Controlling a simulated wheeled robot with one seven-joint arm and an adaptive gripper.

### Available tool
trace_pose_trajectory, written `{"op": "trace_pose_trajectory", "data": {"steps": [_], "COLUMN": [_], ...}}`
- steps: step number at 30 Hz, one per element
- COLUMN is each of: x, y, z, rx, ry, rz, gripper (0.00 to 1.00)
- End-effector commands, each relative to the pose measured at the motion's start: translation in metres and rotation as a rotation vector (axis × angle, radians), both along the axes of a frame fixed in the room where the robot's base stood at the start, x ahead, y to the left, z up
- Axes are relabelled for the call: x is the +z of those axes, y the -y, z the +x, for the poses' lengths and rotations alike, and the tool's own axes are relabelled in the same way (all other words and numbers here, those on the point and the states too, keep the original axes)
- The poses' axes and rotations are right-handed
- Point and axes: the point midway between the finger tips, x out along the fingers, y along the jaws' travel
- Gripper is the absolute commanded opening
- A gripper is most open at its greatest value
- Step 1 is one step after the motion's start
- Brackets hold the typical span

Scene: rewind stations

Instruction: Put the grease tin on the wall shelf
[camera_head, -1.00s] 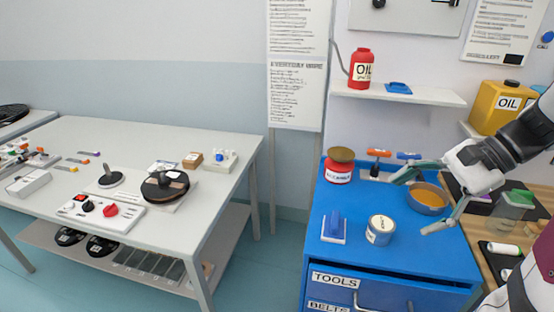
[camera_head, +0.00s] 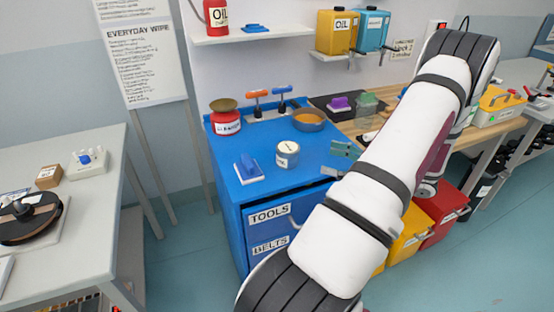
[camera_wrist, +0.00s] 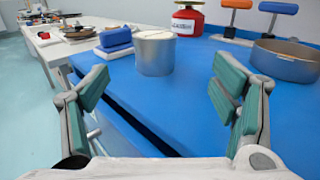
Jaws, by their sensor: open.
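The grease tin, a short grey metal can (camera_head: 288,155) with a pale label too small to read, stands upright on the blue cabinet top (camera_head: 262,189). In the wrist view the tin (camera_wrist: 155,55) stands ahead of my gripper (camera_wrist: 160,82), roughly centred between the fingers but beyond their tips. My gripper is open and empty, its green-padded fingers wide apart. In the head view my gripper (camera_head: 342,160) is right of the tin by the cabinet's edge, partly hidden by my arm. The white wall shelf (camera_head: 275,34) is above and behind the cabinet.
On the shelf are a red oil can (camera_head: 216,16) and a blue pad (camera_head: 255,28). The shelf's right part is bare.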

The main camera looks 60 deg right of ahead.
Motion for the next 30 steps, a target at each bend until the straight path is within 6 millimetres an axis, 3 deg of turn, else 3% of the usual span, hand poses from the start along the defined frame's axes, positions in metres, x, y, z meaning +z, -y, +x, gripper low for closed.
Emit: {"op": "trace_pose_trajectory", "data": {"steps": [9,20,30], "x": [0.001,0.002,0.004], "y": [-0.007,-0.010,-0.019], "z": [0.059,0.084,0.127], "rx": [0.006,0.006,0.007], "ry": [-0.001,-0.001,-0.001], "rz": [-0.001,-0.001,-0.002], "gripper": [0.80,0.80,0.80]}}
